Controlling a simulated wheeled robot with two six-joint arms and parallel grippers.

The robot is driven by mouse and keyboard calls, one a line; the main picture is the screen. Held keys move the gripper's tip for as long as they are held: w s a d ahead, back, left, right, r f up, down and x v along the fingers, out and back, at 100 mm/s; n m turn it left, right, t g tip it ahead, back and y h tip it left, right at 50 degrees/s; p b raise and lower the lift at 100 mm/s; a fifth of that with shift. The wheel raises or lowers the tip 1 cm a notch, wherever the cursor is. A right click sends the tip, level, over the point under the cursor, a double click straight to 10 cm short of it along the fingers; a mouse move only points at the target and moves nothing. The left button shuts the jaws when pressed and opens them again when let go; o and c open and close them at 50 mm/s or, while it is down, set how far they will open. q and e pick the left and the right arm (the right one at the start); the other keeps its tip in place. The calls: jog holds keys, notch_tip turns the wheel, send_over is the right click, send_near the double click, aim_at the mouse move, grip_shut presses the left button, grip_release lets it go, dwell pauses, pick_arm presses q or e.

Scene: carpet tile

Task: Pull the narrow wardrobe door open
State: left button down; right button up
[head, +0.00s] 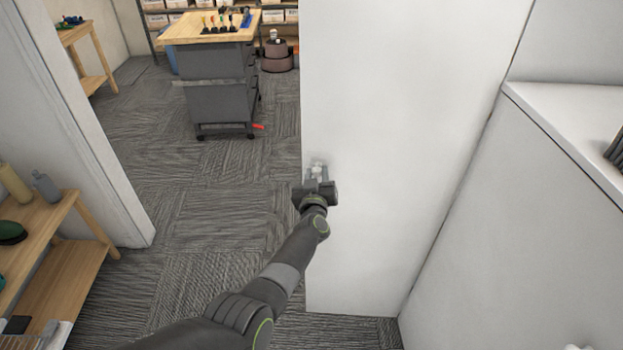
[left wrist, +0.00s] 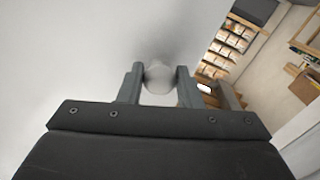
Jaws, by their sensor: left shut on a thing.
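The narrow wardrobe door (head: 410,130) is a tall, plain white panel right of the middle in the head view. Its free edge is on the left, and its lower edge is just above the carpet. A small pale round knob (head: 317,170) is near that left edge. My left gripper (head: 318,176) is at the knob. In the left wrist view the knob (left wrist: 158,80) sits between the two fingers, which are shut on it, in front of the door face (left wrist: 80,60). I cannot tell how far the door stands open. My right gripper is not in view.
A white low cabinet (head: 560,180) stands close on the right. A wooden shelf bench (head: 60,240) is at the left by a pale wall end (head: 75,110). A grey wheeled cart (head: 215,90) stands at the back. The carpet (head: 220,220) left of the door is clear.

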pick_arm(q)
jog(key=shift+r, duration=0.1)
dwell(0.3)
jog(key=c, duration=1)
grip_release()
jog(key=shift+c, duration=0.2)
jog(key=shift+s, duration=0.1)
